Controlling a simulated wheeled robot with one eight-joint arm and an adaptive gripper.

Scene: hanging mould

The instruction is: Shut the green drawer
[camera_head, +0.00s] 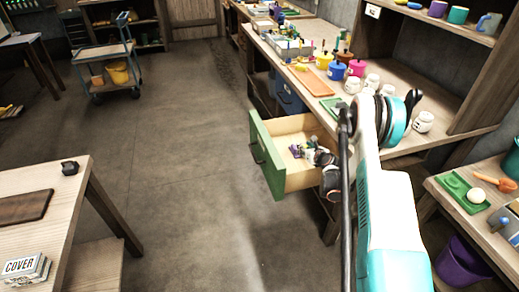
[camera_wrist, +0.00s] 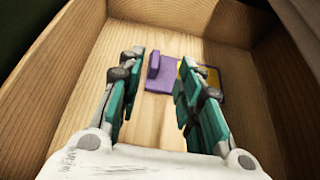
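The green drawer (camera_head: 266,160) stands pulled out from the workbench in the head view, with its green front panel facing left and its pale wooden inside showing. My gripper (camera_head: 300,151) is at the open drawer, with its fingers over or inside the box. In the wrist view my gripper (camera_wrist: 163,60) points down into the drawer's wooden interior (camera_wrist: 75,75), its two teal fingers apart with nothing between them. A flat purple and yellow item (camera_wrist: 170,77) lies on the drawer floor beyond the fingertips. My arm hides part of the drawer's right side in the head view.
The workbench top (camera_head: 386,75) carries coloured pots, white jars and an orange board (camera_head: 311,82). A side table (camera_head: 62,195) with a COVER box (camera_head: 25,268) stands at left. The floor left of the drawer is clear. A purple bucket (camera_head: 462,262) sits at lower right.

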